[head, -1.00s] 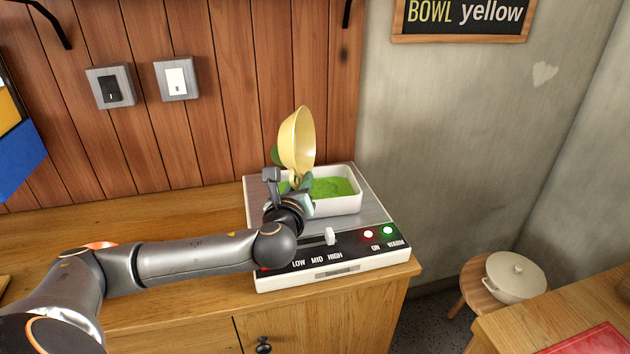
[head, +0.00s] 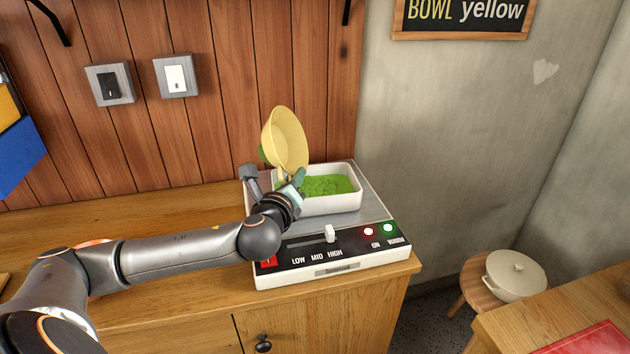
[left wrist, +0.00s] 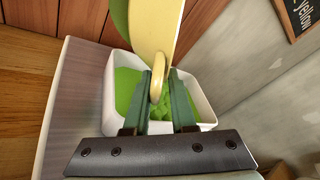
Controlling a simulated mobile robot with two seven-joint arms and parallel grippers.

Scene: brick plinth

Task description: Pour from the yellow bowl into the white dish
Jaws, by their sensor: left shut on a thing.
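The yellow bowl (head: 287,138) is tipped on its side above the left part of the white dish, its open side turned to the right and toward me. My left gripper (head: 299,180) is shut on the bowl's rounded handle, which shows between the green fingers in the left wrist view (left wrist: 158,92). The white dish (head: 345,203) stands on the warming plate and holds a heap of green grains (head: 328,185). No grains show in the part of the bowl's inside that I see. My right gripper is not in view.
The warming plate (head: 376,215) has a slider, a red switch and lit red and green lights on its front. It stands on a wooden counter (head: 150,215) against a plank wall. A lidded pot (head: 515,275) sits on a stool at right.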

